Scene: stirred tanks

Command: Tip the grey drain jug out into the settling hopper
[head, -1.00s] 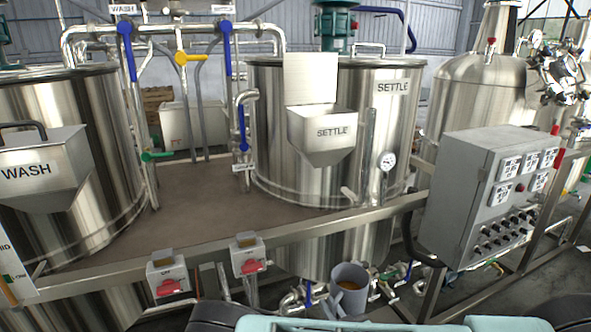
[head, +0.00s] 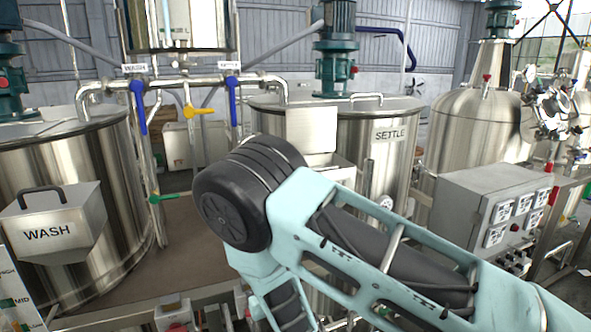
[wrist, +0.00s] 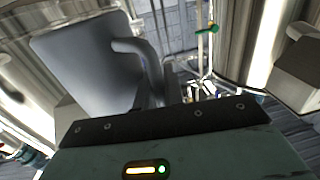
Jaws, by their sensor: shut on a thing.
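The grey drain jug (wrist: 85,65) shows large in the upper left of the wrist view, with its curved handle (wrist: 148,62) toward the middle. My gripper (wrist: 160,122) is shut on the jug by its handle side; the fingertips are hard to make out. The wrist picture looks turned over, and I cannot tell the jug's exact tilt or see its contents. In the head view my arm hides the jug and gripper. The settling hopper, on the SETTLE tank (head: 390,155), is mostly behind my arm; its upright plate (head: 312,128) and a strip of its rim show.
The WASH hopper (head: 50,225), with a closed lid and black handle, hangs on the left tank (head: 75,160). Pipes with blue valve levers (head: 138,105) stand between the tanks. A grey control box (head: 492,205) is at the right.

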